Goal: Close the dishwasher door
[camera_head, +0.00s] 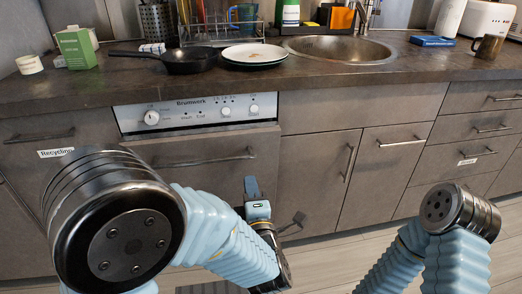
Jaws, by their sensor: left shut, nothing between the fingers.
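The dishwasher has a white control panel (215,112) under the counter. Its brown door (225,147) stands below the panel, with a dark bar handle (203,161). The door looks upright and close to the cabinet fronts; I cannot tell whether a small gap is left. My left arm hides its lower left part. My left gripper (252,187) is shut and empty, in front of the door's lower right part, below and right of the handle. I cannot tell whether it touches the door. My right arm shows at the lower right, but its gripper is out of view.
The counter (320,78) above holds a black pan (190,62), plates (255,55), a sink (340,48) and a brown mug (488,47). Closed cabinets (315,170) and drawers (470,125) lie to the right. Wooden floor (335,255) shows between my arms.

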